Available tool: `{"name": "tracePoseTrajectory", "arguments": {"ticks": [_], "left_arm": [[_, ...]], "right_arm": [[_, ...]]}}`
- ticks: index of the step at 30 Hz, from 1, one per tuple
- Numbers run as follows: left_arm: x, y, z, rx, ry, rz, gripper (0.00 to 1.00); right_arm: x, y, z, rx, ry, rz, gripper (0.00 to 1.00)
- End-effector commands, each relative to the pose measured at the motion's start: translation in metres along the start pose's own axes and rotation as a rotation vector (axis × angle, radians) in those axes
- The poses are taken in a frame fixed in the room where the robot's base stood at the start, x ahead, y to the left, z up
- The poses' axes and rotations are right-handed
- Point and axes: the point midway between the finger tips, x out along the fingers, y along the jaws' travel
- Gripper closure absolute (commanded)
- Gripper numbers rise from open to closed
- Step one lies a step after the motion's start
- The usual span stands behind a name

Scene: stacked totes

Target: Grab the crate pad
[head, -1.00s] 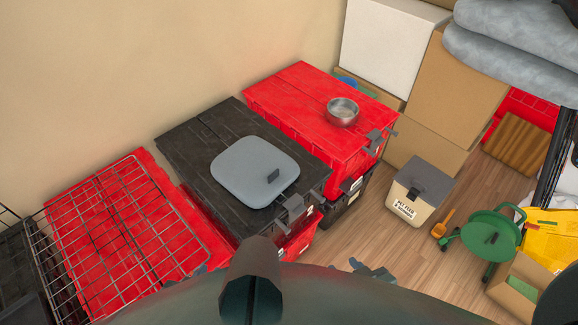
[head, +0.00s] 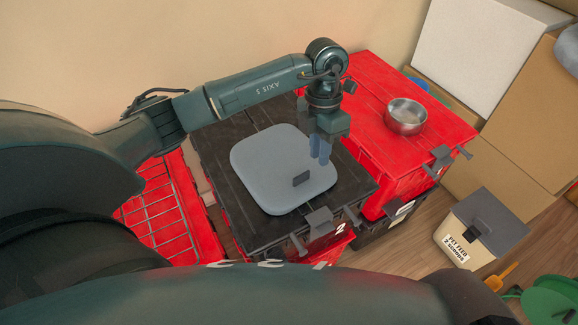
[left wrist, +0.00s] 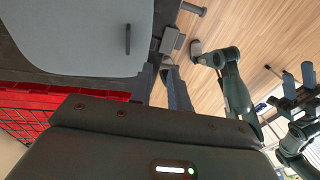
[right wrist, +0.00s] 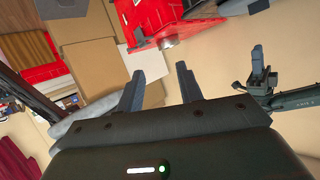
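The crate pad (head: 268,165) is a flat grey-blue rounded square with a small dark upright tab (head: 301,179). It lies on the black lid of a tote (head: 225,150). The pad also fills the upper left of the left wrist view (left wrist: 70,35), with its tab (left wrist: 127,40). My left gripper (head: 319,158) points down over the pad's right side, to the right of the tab. Its fingers are a little apart with nothing between them; its exact height above the pad is unclear. My right gripper (right wrist: 160,75) is open and empty, outside the head view.
A metal bowl (head: 405,117) stands on the red tote (head: 375,85) to the right. Latches (head: 320,218) stick out at the black lid's front edge. A wire rack (head: 160,215) lies over red at left. A cream bin (head: 480,230) stands on the floor at right.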

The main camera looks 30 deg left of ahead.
Motion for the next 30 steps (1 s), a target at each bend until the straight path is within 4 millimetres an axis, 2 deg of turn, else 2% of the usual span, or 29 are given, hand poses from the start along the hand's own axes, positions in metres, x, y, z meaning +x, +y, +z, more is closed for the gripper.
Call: {"name": "tracePoseTrajectory", "arguments": {"ticks": [1, 3, 6, 15, 25, 30], "left_arm": [[-0.004, 0.018, -0.002, -0.026, 0.018, 0.073, 0.82], [-0.009, 0.033, -0.005, -0.051, 0.041, 0.135, 0.82], [-0.005, 0.041, -0.008, -0.065, 0.055, 0.167, 0.82], [0.048, 0.049, -0.011, -0.063, 0.055, 0.164, 0.82], [0.071, 0.051, -0.01, -0.061, 0.052, 0.162, 0.82], [0.096, 0.053, -0.006, -0.061, 0.054, 0.16, 0.82]], "right_arm": [[0.002, 0.001, 0.005, 0.003, 0.006, -0.001, 0.64], [0.002, 0.001, 0.004, 0.006, 0.012, -0.002, 0.64], [0.001, 0.001, 0.003, 0.007, 0.017, -0.001, 0.64], [0.0, 0.002, 0.003, 0.005, 0.022, 0.002, 0.64], [0.0, 0.003, 0.003, 0.003, 0.026, 0.004, 0.64], [0.0, 0.003, 0.003, 0.002, 0.03, 0.005, 0.64]]}}
